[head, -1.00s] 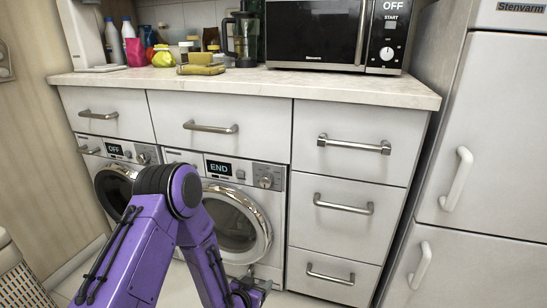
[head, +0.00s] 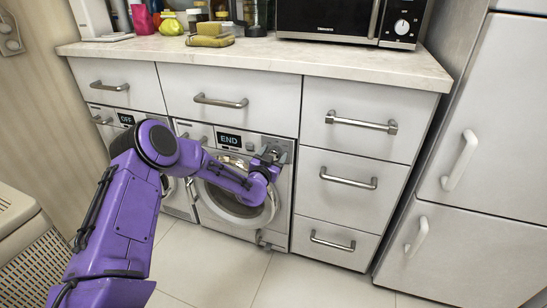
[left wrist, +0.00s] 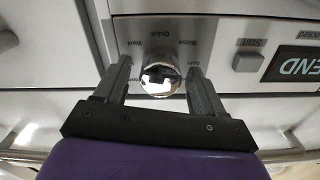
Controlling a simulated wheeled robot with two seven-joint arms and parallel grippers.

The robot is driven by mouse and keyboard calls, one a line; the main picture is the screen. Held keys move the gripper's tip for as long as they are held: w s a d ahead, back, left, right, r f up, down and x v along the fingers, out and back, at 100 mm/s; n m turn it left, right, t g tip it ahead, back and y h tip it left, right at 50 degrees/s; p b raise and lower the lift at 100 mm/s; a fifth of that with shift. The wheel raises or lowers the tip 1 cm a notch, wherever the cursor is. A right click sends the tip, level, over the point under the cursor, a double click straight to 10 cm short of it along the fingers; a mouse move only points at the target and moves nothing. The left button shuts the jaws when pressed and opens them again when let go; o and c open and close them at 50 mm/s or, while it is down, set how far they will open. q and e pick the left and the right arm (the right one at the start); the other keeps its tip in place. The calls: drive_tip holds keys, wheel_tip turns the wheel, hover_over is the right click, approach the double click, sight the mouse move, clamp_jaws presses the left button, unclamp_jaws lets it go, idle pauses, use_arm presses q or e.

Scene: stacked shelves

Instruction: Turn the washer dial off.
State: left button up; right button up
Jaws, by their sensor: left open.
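The washer (head: 281,218) showing END on its display (head: 229,140) stands under the counter, behind my left arm. Its dial (left wrist: 160,76) is a shiny round metal knob in the left wrist view, on a panel seen upside down. My left gripper (head: 273,154) is at the right end of the washer's control panel and mostly hides the dial in the head view. In the left wrist view, the open fingers of the left gripper (left wrist: 161,82) stand on both sides of the dial, with gaps visible beside it. My right gripper is not in view.
A second machine with an OFF display (head: 126,119) is at the left. Drawers with bar handles (head: 348,181) are right of the washer, and a fridge (head: 480,130) stands farther right. A microwave (head: 330,20) sits on the counter (head: 270,58). The tiled floor in front is clear.

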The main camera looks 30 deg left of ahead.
use_arm(q)
drive_tip(key=c, duration=1)
drive_tip(key=shift+n, duration=0.3)
